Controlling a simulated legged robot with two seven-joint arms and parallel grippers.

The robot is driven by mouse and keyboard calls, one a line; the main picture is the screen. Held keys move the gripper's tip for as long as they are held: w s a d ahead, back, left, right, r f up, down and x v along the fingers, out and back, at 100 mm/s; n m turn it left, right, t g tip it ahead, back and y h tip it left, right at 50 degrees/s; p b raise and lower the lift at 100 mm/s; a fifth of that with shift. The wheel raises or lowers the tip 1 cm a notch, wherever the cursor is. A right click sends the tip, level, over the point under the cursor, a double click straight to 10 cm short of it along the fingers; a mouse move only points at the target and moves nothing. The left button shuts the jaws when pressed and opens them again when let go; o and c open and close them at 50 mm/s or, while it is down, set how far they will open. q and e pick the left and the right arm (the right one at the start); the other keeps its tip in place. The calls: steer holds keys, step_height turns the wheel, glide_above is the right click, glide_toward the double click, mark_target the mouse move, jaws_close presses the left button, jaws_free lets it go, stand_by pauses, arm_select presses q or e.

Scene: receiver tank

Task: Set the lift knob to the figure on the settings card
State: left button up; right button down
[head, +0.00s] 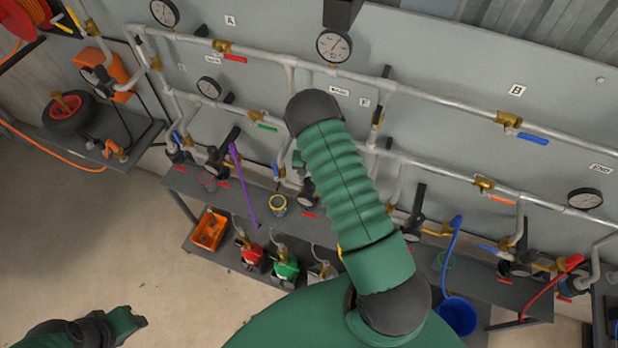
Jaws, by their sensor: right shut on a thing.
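My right arm reaches up the middle of the head view and covers part of the pipe panel. My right gripper (299,163) shows only as a small green-grey part beside the arm, low on the panel. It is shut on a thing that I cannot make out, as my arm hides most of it. Just below is a black regulator (306,192) on the pipework. I cannot tell which part is the lift knob. No figure on a settings card can be read; a small white plate (340,91) is too small to read. My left gripper (138,321) is low at the left, away from the panel.
Pipes with coloured valve levers and round gauges (334,46) cross the panel. An orange tray (209,229) and red and green containers (285,264) stand underneath. The floor at lower left is clear.

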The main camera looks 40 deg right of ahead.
steer(key=shift+s+a+r, duration=0.1)
steer(key=shift+a, duration=0.3)
steer(key=shift+s+d, duration=0.15)
steer(key=shift+d, duration=0.15)
steer(key=shift+a+m+b, duration=0.2)
steer(key=shift+m+b, duration=0.15)
steer(key=shift+m, duration=0.05)
steer(key=m+b, duration=0.2)
steer(key=m, duration=0.1)
steer(key=shift+f+m, duration=0.2)
steer(key=shift+m, duration=0.1)
steer(key=m+b, duration=0.1)
steer(key=m, duration=0.1)
steer(key=shift+m, duration=0.3)
arm_select(q)
steer(key=shift+s+f+b, duration=0.15)
steer(key=shift+s+f, duration=0.05)
steer(key=shift+f, duration=0.8)
steer(key=shift+s+f+b, duration=0.15)
steer(key=shift+f, duration=0.85)
arm_select(e)
steer(key=shift+r+m, duration=0.15)
steer(key=shift+m, duration=1.55)
steer(key=shift+a, duration=0.1)
